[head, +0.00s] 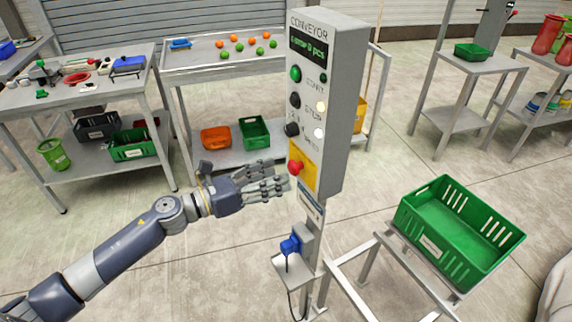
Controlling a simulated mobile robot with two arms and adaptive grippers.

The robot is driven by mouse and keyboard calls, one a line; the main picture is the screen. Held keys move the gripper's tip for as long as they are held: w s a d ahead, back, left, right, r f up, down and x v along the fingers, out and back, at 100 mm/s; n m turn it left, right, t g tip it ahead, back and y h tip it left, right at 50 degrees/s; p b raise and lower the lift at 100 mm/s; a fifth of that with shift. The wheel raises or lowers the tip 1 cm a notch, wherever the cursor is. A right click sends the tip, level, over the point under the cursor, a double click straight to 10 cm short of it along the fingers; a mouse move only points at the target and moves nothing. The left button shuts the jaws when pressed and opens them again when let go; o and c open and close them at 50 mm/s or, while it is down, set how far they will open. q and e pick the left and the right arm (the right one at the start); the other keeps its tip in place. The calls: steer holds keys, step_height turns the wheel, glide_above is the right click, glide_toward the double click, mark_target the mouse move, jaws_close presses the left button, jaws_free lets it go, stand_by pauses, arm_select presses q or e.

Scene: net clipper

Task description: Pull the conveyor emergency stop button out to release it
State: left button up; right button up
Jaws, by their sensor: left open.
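The conveyor control box (343,110) is a tall grey box on a post in the middle of the head view. Its red emergency stop button (296,167) sits on a yellow plate (308,172) low on the front face. My left gripper (288,180) reaches in from the left with its fingers open. The fingertips are close beside the red button, at its left. I cannot tell whether they touch it. Whether the button is pushed in or out is too small to tell. My right gripper is not in view.
A green crate (412,212) stands on a metal frame at the right. A blue device (291,245) sits on a small shelf on the post. Worktables with balls, tools and bins stand behind. The floor at the lower left is clear apart from my arm.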

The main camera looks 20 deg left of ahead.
mark_target(290, 169)
arm_select(q)
steer(key=p+x, duration=0.1)
steer(key=x, duration=0.2)
steer(key=shift+w+d+r, duration=0.1)
steer(key=shift+w, duration=0.05)
steer(key=shift+w+d, duration=0.25)
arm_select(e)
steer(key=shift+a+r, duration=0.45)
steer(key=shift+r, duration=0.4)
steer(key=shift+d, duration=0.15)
